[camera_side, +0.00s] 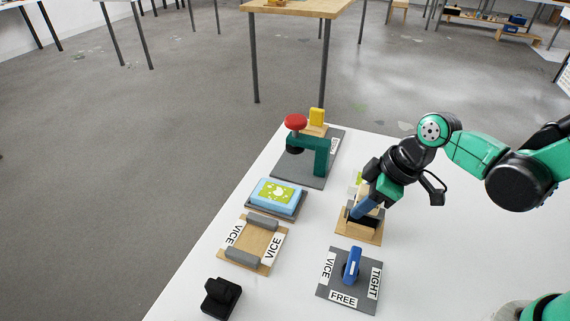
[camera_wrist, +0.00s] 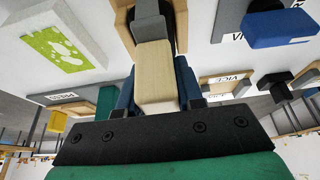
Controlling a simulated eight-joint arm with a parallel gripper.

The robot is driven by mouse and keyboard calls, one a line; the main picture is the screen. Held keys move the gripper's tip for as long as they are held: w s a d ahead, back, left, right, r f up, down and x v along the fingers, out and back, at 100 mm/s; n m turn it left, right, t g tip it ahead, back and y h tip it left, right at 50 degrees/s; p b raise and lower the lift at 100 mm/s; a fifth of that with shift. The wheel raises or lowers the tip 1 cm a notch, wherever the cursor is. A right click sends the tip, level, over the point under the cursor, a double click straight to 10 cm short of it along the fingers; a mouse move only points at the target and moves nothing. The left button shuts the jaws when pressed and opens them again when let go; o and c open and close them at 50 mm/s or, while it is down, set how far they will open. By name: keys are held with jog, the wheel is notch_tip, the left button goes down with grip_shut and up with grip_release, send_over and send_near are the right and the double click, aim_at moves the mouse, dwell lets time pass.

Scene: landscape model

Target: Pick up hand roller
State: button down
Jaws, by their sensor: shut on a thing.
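The hand roller shows in the wrist view as a pale wooden block-like handle (camera_wrist: 156,88) with a grey part at its far end. My gripper (camera_wrist: 157,72) has its blue fingers on both sides of the handle, shut on it. In the side view my gripper (camera_side: 363,207) is low over a wooden stand (camera_side: 361,238) at the right of the table. There the fingers hide most of the roller. I cannot tell whether the roller still touches the stand.
A blue lever (camera_side: 351,266) on a grey plate stands in front. To the left are a wooden vice (camera_side: 252,243) with grey jaws and a blue block with a green top (camera_side: 275,194). A teal press (camera_side: 316,150) stands behind; a black object (camera_side: 221,297) is near the front edge.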

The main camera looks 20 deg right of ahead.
jog(key=shift+r, duration=0.15)
notch_tip(320, 180, up, 20)
dwell(0.7)
